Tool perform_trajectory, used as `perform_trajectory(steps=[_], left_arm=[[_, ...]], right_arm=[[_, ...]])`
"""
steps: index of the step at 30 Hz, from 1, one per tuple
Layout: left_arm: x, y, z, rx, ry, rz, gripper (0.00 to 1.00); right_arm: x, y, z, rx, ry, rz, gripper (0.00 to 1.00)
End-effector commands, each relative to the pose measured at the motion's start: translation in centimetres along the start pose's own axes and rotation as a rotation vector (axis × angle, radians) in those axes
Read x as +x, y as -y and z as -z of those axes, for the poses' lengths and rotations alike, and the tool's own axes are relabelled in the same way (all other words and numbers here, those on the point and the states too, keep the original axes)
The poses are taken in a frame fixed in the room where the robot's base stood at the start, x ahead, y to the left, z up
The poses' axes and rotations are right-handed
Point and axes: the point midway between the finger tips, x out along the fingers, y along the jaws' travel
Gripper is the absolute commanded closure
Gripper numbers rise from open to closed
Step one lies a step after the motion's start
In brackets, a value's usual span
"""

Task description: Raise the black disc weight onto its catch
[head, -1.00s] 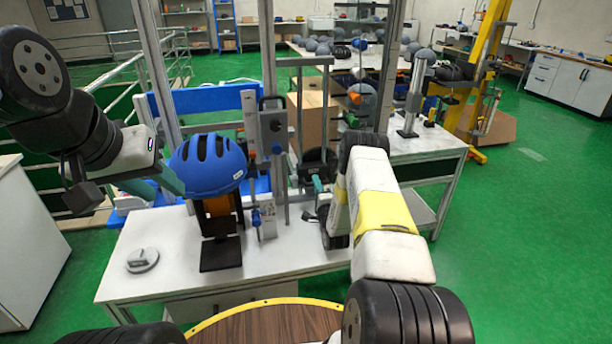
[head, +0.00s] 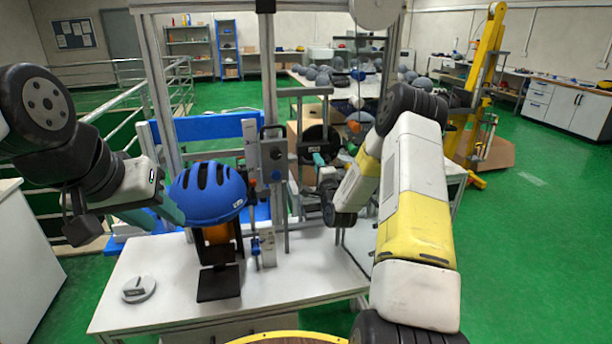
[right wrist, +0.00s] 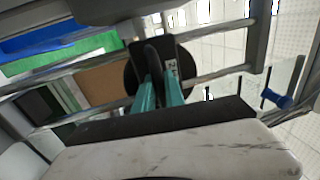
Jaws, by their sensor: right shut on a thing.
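The black disc weight (head: 323,138) hangs between the rails of the drop tower, below the grey crossbar (head: 305,92). In the right wrist view the disc (right wrist: 131,82) is partly hidden behind its black handle (right wrist: 153,62). My right gripper (right wrist: 161,88) is shut on that handle; its teal fingers also show in the head view (head: 319,160). A grey box with knobs (head: 273,158) is on the upright left of the weight; I cannot tell which part is the catch. My left gripper (head: 160,212) is beside the blue helmet (head: 208,192); its fingertips are partly unclear.
The helmet sits on a black stand (head: 219,283) on the white table (head: 280,297). A small grey disc (head: 139,288) lies at the table's left. Tall metal uprights (head: 155,100) frame the tower. A railing (head: 100,90) stands behind left; green floor is open at right.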

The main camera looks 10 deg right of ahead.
Motion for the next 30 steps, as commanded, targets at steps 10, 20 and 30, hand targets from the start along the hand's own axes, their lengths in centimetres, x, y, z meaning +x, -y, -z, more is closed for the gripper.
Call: perform_trajectory(steps=[10,20,30], left_arm=[[0.00,0.00,0.00,0.000,0.000,0.000,0.64],[0.00,0.00,0.00,0.000,0.000,0.000,0.64],[0.00,0.00,0.00,0.000,0.000,0.000,0.64]], right_arm=[[0.49,1.76,-0.01,-0.001,0.000,0.015,1.00],[0.49,1.72,0.02,-0.001,-0.001,0.015,0.64],[0.36,1.40,0.00,0.000,0.000,0.007,0.64]])
